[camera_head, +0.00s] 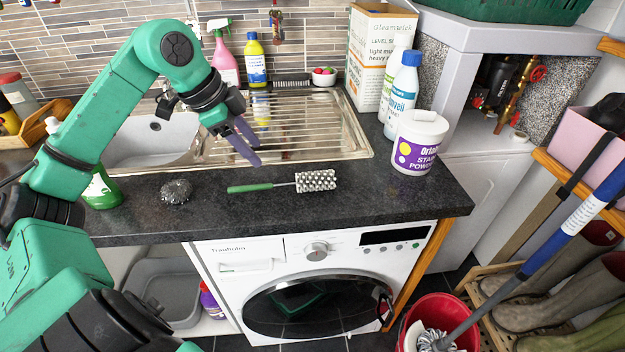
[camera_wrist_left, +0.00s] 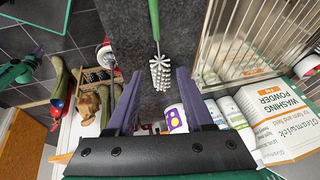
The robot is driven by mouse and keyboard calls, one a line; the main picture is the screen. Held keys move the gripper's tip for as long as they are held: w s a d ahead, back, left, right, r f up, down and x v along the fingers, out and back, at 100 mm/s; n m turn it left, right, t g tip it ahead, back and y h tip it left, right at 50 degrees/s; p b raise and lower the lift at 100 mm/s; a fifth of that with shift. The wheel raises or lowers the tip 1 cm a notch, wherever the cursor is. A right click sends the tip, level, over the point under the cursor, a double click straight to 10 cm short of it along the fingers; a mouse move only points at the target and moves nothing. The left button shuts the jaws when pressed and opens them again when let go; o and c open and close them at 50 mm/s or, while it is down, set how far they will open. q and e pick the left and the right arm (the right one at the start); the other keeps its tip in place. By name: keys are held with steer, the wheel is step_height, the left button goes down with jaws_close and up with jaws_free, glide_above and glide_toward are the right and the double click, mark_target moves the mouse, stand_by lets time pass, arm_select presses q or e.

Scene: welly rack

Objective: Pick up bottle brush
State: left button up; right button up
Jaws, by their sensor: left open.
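The bottle brush (camera_head: 290,183) lies on the dark worktop in front of the sink drainer, its green handle to the left and its white bristle head to the right. My left gripper (camera_head: 250,150) is open and empty, above the worktop behind the brush in the head view. In the left wrist view the brush (camera_wrist_left: 159,70) lies beyond the gap between the two purple fingers of my left gripper (camera_wrist_left: 154,95), apart from them. My right gripper is not in view.
A wire scourer (camera_head: 176,191) lies left of the brush. A white tub (camera_head: 418,143) and bottles stand right, by a large box (camera_head: 377,60). The steel sink drainer (camera_head: 300,130) is behind. The worktop (camera_head: 380,200) right of the brush is clear.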

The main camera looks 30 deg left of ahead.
mark_target(280, 183)
arm_select(q)
steer(key=p+x, duration=0.3)
steer(key=x, duration=0.6)
steer(key=shift+d+f+p, duration=0.15)
steer(key=shift+f+p, duration=0.15)
steer(key=shift+p, duration=0.1)
steer(key=shift+w+f+b, duration=0.15)
steer(key=shift+f+b, duration=0.4)
steer(key=shift+f, duration=0.2)
steer(key=shift+b+x, duration=0.3)
steer(key=shift+x, duration=0.5)
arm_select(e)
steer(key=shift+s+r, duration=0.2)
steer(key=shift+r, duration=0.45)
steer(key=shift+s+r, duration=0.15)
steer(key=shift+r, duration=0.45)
arm_select(q)
steer(key=shift+r, duration=0.1)
jaws_close()
